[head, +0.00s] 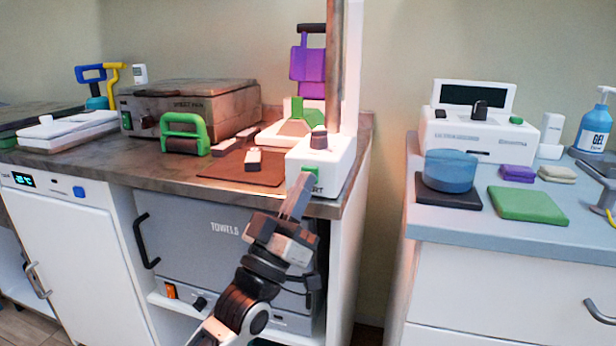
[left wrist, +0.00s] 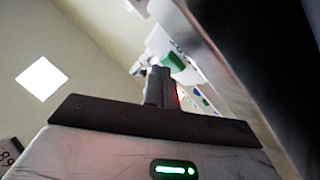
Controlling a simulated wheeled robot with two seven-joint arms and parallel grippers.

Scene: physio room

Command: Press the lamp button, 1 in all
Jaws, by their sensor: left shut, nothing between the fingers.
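The lamp's white base (head: 335,160) stands at the right front corner of the wooden counter, with a dark knob on top and a tall post rising behind. Its green button (head: 309,174) is on the front face, above partly hidden lettering. My left gripper (head: 302,180) is shut and empty, its fingertips right at the button and covering part of it. In the left wrist view the shut fingers (left wrist: 158,88) point towards a green button (left wrist: 172,62) on a white face. I cannot tell whether they touch it. My right gripper is not in view.
A green-handled roller (head: 185,134), a brown mat (head: 240,168) and a metal-lidded box (head: 190,105) lie left of the lamp. A gap separates this counter from the grey-blue one (head: 510,222), which holds a white device (head: 480,135) and a blue gel bottle (head: 594,130).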

